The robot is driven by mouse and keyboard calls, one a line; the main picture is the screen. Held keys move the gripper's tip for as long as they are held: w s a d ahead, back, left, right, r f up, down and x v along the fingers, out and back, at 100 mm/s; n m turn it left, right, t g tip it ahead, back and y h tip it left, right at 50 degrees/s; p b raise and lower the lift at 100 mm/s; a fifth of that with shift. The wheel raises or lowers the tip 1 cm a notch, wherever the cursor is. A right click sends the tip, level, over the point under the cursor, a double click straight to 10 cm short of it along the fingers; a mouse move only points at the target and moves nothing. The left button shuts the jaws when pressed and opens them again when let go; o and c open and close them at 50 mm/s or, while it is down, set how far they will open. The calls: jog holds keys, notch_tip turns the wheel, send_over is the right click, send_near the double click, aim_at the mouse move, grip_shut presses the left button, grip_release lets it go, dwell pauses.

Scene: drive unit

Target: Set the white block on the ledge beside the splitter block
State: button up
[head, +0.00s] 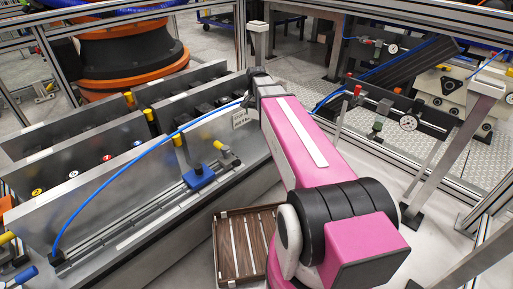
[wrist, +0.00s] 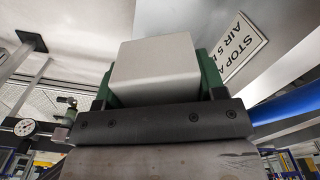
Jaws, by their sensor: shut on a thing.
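The white block (wrist: 152,66) sits between the green fingers of my gripper (wrist: 160,74) in the wrist view, and the gripper is shut on it. In the head view my pink arm reaches toward the back of the grey machine. The block cannot be made out there, and the gripper is mostly hidden at the arm's far end. A blue block with fittings (head: 199,178), seemingly the splitter block, sits on the long metal ledge (head: 137,221) along the machine's front. My gripper is beyond it, to the upper right, and apart from it.
A sign reading "STOP A… AIR" (wrist: 242,46) is close to the gripper's right; it also shows in the head view (head: 240,118). A blue hose (head: 150,150) arches over the ledge. A slatted wooden tray (head: 229,262) lies below. Gauges (head: 408,122) stand at the right.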

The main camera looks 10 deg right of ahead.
aim_at(255, 147)
jog(key=w+f+m, duration=0.1)
jog(key=f, duration=0.6)
jog(key=w+f+m, duration=0.2)
jog(key=f, duration=0.6)
jog(key=w+f+m, duration=0.1)
jog(key=f+m, duration=0.1)
jog(key=f, duration=0.5)
jog(key=shift+w+f, duration=0.3)
jog(key=shift+f, duration=0.05)
jog(key=o, duration=1.2)
jog(key=shift+f, duration=0.15)
jog(key=shift+o, duration=0.2)
notch_tip(255, 147, up, 12)
jog(key=s+f+n, duration=0.1)
jog(key=s+n, duration=1)
jog(key=s, duration=1.1)
jog(key=shift+s, duration=0.3)
